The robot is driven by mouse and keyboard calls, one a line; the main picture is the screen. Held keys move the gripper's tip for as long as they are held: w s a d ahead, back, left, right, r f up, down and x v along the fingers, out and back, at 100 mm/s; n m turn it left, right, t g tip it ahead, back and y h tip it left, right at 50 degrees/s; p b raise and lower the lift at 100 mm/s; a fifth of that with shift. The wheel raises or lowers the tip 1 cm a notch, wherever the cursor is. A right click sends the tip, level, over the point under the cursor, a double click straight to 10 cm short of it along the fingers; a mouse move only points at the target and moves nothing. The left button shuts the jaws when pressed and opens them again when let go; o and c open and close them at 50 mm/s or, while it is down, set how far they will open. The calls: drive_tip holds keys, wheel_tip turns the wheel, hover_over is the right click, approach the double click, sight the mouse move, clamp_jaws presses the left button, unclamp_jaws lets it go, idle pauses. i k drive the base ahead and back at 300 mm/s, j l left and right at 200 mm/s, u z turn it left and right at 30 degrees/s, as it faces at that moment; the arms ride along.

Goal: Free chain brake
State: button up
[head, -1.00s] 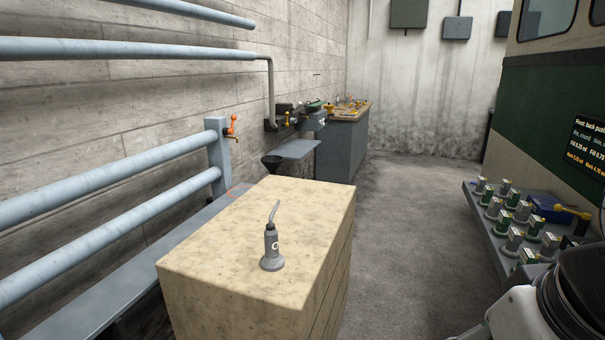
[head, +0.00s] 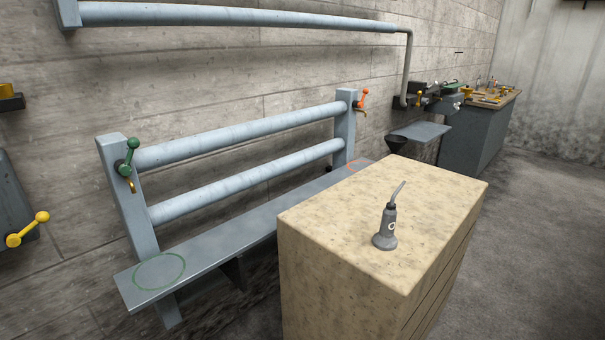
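No chain brake can be made out for certain in the head view. A grey oil can (head: 385,229) with a bent spout stands upright on the tan speckled block (head: 331,220). A green-knobbed lever (head: 129,158) sits on the left post of the blue-grey pipe rack. An orange-knobbed lever (head: 362,98) sits on its right post. A yellow-knobbed lever (head: 28,229) is at the far left on a dark wall-side part. My gripper is not in view.
A grey bench (head: 215,259) with a green ring mark runs along the wall under the pipes. A workbench (head: 474,135) with tools stands at the back right. A grey tray (head: 418,132) juts out before it. Floor at the right is clear.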

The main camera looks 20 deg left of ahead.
sight(13, 240)
drive_tip(key=u, duration=2.2)
drive_tip(key=i+l+u, duration=0.1)
drive_tip(key=i+l, duration=0.3)
drive_tip(key=i, duration=0.1)
